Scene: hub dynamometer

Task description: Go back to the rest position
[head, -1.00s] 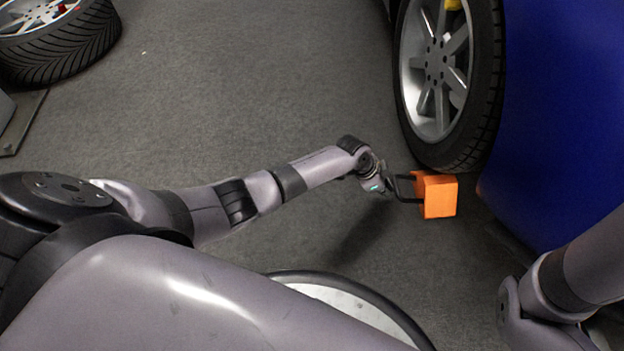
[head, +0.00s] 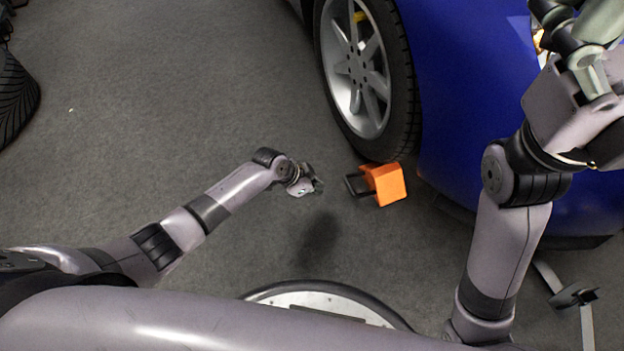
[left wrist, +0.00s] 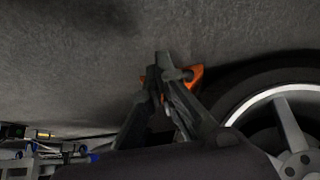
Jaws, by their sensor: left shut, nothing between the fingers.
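My left gripper (head: 314,184) is shut and empty above the grey floor. It is to the left of the orange wheel chock (head: 386,184) and apart from its dark handle (head: 356,185). In the left wrist view my left gripper's fingers (left wrist: 163,62) are together, and part of the orange chock (left wrist: 193,76) shows behind them. My right arm is raised at the right of the head view. Its far end is cut off by the top right edge, and I cannot make out its fingers.
The chock sits against the car's wheel (head: 365,75). The blue car (head: 470,120) fills the right side, behind my right arm. A loose tire (head: 14,98) is at the left edge. A metal stand (head: 574,295) is at the lower right. The floor in the middle left is clear.

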